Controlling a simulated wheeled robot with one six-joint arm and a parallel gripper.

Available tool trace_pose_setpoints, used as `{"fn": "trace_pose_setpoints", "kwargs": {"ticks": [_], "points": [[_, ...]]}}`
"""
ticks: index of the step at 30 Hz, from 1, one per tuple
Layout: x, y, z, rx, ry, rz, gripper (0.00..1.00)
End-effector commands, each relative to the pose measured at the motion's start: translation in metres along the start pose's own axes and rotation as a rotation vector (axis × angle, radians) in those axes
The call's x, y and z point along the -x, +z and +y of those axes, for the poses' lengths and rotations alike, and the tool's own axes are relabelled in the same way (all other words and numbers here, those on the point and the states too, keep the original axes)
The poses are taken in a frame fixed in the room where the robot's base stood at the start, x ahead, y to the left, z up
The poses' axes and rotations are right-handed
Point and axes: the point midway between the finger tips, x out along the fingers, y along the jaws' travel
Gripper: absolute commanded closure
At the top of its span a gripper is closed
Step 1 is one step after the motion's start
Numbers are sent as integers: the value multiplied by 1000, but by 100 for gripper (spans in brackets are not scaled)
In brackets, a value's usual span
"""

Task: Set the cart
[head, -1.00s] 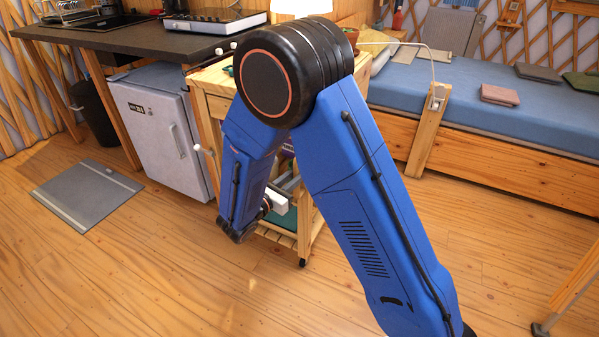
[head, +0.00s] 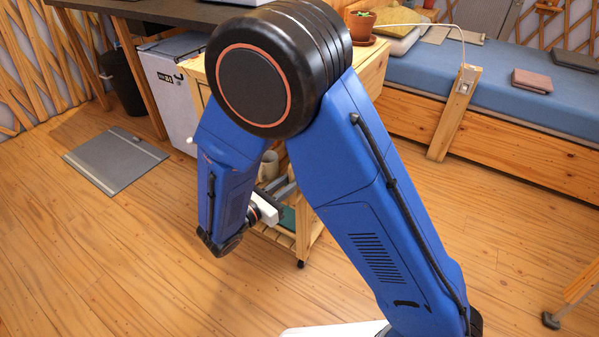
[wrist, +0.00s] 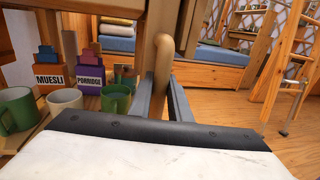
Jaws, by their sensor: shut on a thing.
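The wooden cart (head: 375,66) stands behind my arm in the head view. Its slatted lower shelf (head: 276,236) and a caster show below. In the wrist view my gripper (wrist: 163,100) has its two fingers closed on an upright rounded wooden bar (wrist: 163,62), which looks like the cart's handle. A green mug (wrist: 17,110), a cream mug (wrist: 65,101) and another green mug (wrist: 116,100) stand on the cart's shelf. A muesli box (wrist: 49,79) and a purple porridge box (wrist: 90,78) are behind them.
A potted plant (head: 361,24) stands on the cart's top. A small fridge (head: 168,85) and a grey floor mat (head: 115,160) are at the left. A blue bed (head: 420,75) with a wooden frame is behind the cart. Floor is open at front left and right; a wooden leg (head: 570,298) stands far right.

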Motion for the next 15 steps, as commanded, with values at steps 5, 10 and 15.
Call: {"fn": "trace_pose_setpoints", "kwargs": {"ticks": [5,10,15], "points": [[13,0,-2,0,1,0,100],[18,0,-4,1,-1,0,100],[18,0,-4,1,-1,0,100]]}}
